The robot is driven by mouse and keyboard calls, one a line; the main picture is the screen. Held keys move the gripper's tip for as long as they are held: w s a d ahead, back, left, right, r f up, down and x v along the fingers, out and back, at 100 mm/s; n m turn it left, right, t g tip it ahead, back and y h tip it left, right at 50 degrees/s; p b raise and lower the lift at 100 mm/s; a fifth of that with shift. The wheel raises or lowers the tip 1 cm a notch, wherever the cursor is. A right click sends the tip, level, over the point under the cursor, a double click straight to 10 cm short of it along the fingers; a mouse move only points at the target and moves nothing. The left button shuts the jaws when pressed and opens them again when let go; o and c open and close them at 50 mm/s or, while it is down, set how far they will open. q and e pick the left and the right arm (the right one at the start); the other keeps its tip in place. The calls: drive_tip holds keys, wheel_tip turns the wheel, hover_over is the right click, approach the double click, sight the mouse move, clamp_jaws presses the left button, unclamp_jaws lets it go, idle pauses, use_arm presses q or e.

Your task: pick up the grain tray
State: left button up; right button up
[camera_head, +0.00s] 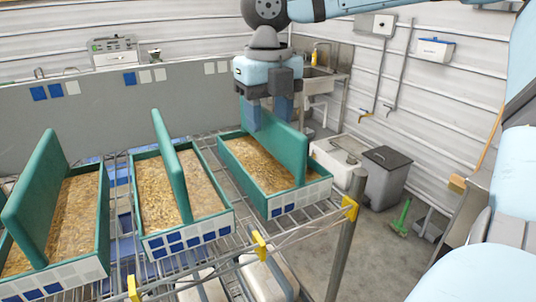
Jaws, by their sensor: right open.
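Three green trays of grain-like material stand on a wire rack, each with an upright green panel lengthwise: a left tray (103,225), a middle tray (219,212) and a right tray (314,189). I cannot tell which one the task means. My right gripper (268,113) points down at the far end of the right tray. Its blue fingers are apart, with the top of that tray's panel (288,145) between them in the picture. I cannot tell whether they touch it. My left gripper is out of view.
The wire rack (300,232) has a grey post (346,236) at its front corner. A grey wall panel (60,130) stands behind the trays. A grey bin (384,180), a white box (338,155) and a sink (318,82) are beyond.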

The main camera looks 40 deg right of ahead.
sight(268, 144)
drive_tip(key=f, duration=0.2)
drive_tip(key=shift+w+d+f, duration=0.15)
drive_tip(key=shift+w+f, duration=0.1)
drive_tip(key=shift+f, duration=0.15)
drive_tip(key=shift+s, duration=0.15)
drive_tip(key=shift+c, duration=1.3)
clamp_jaws()
drive_tip(key=shift+r, duration=0.1)
